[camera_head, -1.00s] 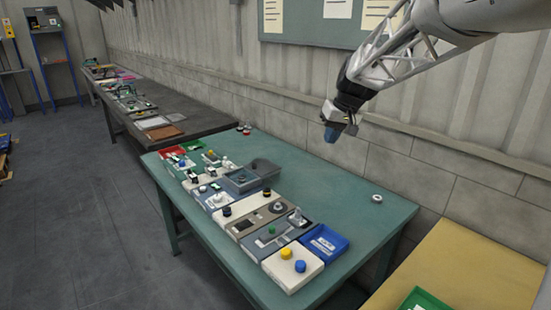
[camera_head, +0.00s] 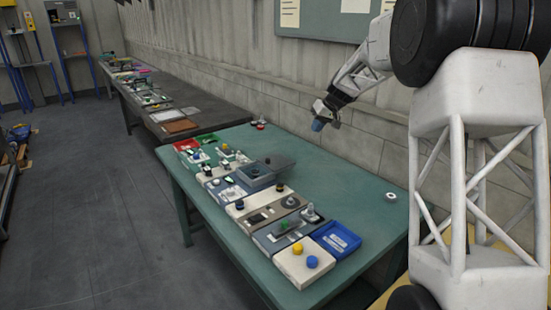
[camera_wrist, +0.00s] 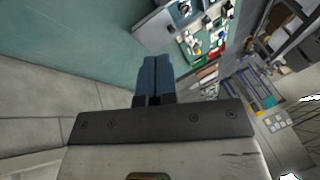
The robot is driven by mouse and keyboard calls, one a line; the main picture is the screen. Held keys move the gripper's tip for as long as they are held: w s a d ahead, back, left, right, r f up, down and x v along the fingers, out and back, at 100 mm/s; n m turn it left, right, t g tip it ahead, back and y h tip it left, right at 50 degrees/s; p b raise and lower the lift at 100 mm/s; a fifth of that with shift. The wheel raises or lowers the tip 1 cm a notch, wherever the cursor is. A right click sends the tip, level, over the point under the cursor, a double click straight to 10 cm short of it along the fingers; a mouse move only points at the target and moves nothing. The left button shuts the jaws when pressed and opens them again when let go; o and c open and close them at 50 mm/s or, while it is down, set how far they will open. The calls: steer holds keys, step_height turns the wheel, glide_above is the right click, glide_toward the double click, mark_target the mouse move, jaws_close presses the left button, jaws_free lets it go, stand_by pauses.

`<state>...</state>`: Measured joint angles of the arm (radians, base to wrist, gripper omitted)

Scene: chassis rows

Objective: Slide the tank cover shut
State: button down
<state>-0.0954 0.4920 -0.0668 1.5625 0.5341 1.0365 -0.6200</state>
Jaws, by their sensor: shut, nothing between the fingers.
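The tank (camera_head: 256,178) is a grey open-topped box on the row of panels along the green table. A dark grey flat cover (camera_head: 281,161) lies at its back right side, off the opening, so the inside shows. My gripper (camera_head: 318,124) is in the air beyond the back edge of the table, up and to the right of the tank, apart from it. Its blue fingers (camera_wrist: 153,62) are together in the wrist view, with nothing between them. A light grey panel edge in the wrist view is too partial to name for certain.
Panels with knobs and switches run along the table's front side. A blue tray (camera_head: 336,238) and a white box (camera_head: 304,263) with yellow and blue knobs stand at the near end. A white ring (camera_head: 390,196) lies at right. The table's back strip (camera_head: 335,180) is mostly bare.

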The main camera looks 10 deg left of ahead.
steer(key=w+a+f+n+y, duration=0.1)
steer(key=w+a+f, duration=0.3)
steer(key=w+f, duration=0.3)
steer(key=w+a+f+y, duration=0.1)
steer(key=w+a+f, duration=0.3)
steer(key=w+f, duration=0.3)
steer(key=w, duration=0.3)
steer(key=shift+f+n, duration=0.35)
steer(key=shift+n, duration=0.05)
steer(key=shift+w+a, duration=0.1)
steer(key=shift+a, duration=0.05)
glide_toward(273, 164)
steer(key=w+f, duration=0.1)
steer(key=w+a+f, duration=0.1)
steer(key=w+f, duration=0.2)
steer(key=shift+w+a+f, duration=0.15)
steer(key=shift+a+f, duration=0.2)
steer(key=shift+f, duration=0.05)
steer(key=shift+s+a+r, duration=0.1)
steer(key=shift+s+a, duration=0.2)
steer(key=shift+a, duration=0.2)
steer(key=shift+s+a+r, duration=0.1)
steer(key=shift+s+a, duration=0.2)
steer(key=shift+a, duration=0.15)
steer(key=shift+s+a, duration=0.45)
steer(key=shift+a, duration=0.25)
steer(key=shift+a, duration=0.1)
steer(key=shift+s+a, duration=0.45)
steer(key=s+a, duration=0.8)
